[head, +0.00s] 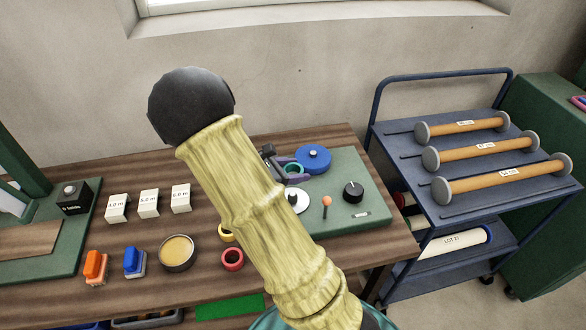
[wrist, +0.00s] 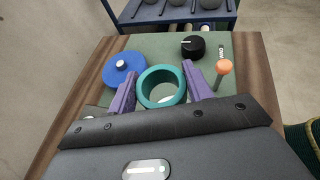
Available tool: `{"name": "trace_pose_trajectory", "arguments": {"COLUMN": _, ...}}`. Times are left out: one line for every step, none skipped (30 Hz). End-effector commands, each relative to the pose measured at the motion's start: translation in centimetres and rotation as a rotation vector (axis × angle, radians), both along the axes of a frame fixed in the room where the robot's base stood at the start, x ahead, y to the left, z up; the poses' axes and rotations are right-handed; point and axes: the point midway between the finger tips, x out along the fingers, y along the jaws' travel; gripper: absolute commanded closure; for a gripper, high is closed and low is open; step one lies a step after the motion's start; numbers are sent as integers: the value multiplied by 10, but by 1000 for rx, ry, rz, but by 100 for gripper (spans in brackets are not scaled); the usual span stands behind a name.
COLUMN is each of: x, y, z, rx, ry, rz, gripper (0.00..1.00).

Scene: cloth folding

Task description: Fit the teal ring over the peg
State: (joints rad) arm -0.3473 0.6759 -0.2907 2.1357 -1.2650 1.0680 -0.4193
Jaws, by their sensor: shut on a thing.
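The teal ring (wrist: 143,87) is held between the two purple fingers of my gripper (wrist: 161,86). It also shows in the head view (head: 297,168), partly covered by the gripper. The ring is above the green board (head: 348,163), its opening facing the wrist camera. A pale disc (head: 300,203) on the board is partly hidden by my arm; something pale shows through the ring's opening in the wrist view. I cannot make out a peg there. The ring's height above the board is unclear.
On the board are a blue disc with a silver centre (head: 313,157), an orange-tipped stick (head: 326,202) and a black knob (head: 353,190). A red ring (head: 232,268) and a yellow ring (head: 224,235) lie on the wooden table. A blue cart (head: 400,165) stands at right.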

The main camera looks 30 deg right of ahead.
Motion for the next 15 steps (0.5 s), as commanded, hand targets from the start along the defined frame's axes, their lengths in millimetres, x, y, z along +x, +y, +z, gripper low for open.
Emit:
{"name": "trace_pose_trajectory", "arguments": {"x": 0, "y": 0, "z": -4, "rx": 0, "ry": 0, "rz": 0, "gripper": 71}}
{"name": "trace_pose_trajectory", "arguments": {"x": 0, "y": 0, "z": -5, "rx": 0, "ry": 0, "rz": 0, "gripper": 71}}
{"name": "trace_pose_trajectory", "arguments": {"x": 0, "y": 0, "z": -8, "rx": 0, "ry": 0, "rz": -1, "gripper": 71}}
{"name": "trace_pose_trajectory", "arguments": {"x": 0, "y": -1, "z": -9, "rx": 0, "ry": 0, "rz": -1, "gripper": 71}}
{"name": "trace_pose_trajectory", "arguments": {"x": 0, "y": -1, "z": -11, "rx": 0, "ry": 1, "rz": -2, "gripper": 71}}
{"name": "trace_pose_trajectory", "arguments": {"x": 0, "y": -1, "z": -14, "rx": 0, "ry": 1, "rz": -2, "gripper": 71}}
{"name": "trace_pose_trajectory", "arguments": {"x": 0, "y": -1, "z": -16, "rx": 0, "ry": 1, "rz": -2, "gripper": 71}}
{"name": "trace_pose_trajectory", "arguments": {"x": 0, "y": 0, "z": -18, "rx": 0, "ry": 0, "rz": -1, "gripper": 71}}
{"name": "trace_pose_trajectory", "arguments": {"x": 0, "y": 0, "z": -21, "rx": 0, "ry": 0, "rz": 0, "gripper": 71}}
{"name": "trace_pose_trajectory", "arguments": {"x": 0, "y": 0, "z": -23, "rx": 0, "ry": 0, "rz": 2, "gripper": 71}}
{"name": "trace_pose_trajectory", "arguments": {"x": 0, "y": 1, "z": -25, "rx": 0, "ry": 0, "rz": 2, "gripper": 71}}
{"name": "trace_pose_trajectory", "arguments": {"x": 1, "y": 2, "z": -27, "rx": 0, "ry": 0, "rz": 4, "gripper": 71}}
{"name": "trace_pose_trajectory", "arguments": {"x": 1, "y": 2, "z": -29, "rx": 0, "ry": 0, "rz": 4, "gripper": 71}}
{"name": "trace_pose_trajectory", "arguments": {"x": 1, "y": 3, "z": -31, "rx": -1, "ry": 0, "rz": 5, "gripper": 71}}
{"name": "trace_pose_trajectory", "arguments": {"x": 1, "y": 3, "z": -34, "rx": -1, "ry": 0, "rz": 7, "gripper": 71}}
